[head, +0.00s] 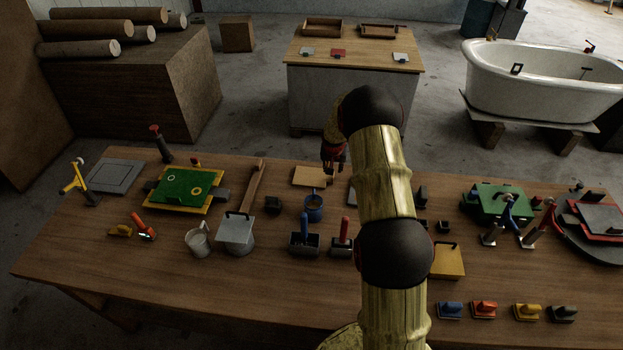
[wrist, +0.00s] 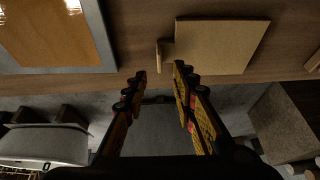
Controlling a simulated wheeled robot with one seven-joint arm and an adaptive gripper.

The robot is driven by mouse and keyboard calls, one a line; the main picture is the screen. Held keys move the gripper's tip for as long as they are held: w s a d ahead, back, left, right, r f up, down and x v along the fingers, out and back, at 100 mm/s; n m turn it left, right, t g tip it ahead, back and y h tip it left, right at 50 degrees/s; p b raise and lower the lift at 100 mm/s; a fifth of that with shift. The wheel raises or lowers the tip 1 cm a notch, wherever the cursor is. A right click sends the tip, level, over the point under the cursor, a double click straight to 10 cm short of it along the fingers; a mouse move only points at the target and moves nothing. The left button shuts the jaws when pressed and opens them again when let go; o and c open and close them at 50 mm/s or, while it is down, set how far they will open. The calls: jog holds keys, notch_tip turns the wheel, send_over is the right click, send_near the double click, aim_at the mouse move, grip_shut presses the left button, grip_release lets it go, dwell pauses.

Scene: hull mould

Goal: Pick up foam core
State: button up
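The likely foam core is a flat tan board (head: 309,176) with a small tab on one side, lying near the far edge of the wooden table. In the wrist view the tan board (wrist: 220,45) lies just beyond my fingertips, with its tab close to them. My gripper (wrist: 160,74) is open, with nothing between its fingers. In the head view my gripper (head: 334,162) is at the table's far edge by the tab end of the board, partly hidden by my arm.
A grey-framed panel (wrist: 55,68) lies beside the board. The wooden table (head: 120,270) is crowded. A white tub (head: 540,95) and workbench (head: 345,95) stand beyond.

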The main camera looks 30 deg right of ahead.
jog(key=x, duration=0.4)
jog(key=shift+s+a+f, duration=0.15)
jog(key=shift+f, duration=0.2)
jog(key=shift+c, duration=0.4)
grip_shut()
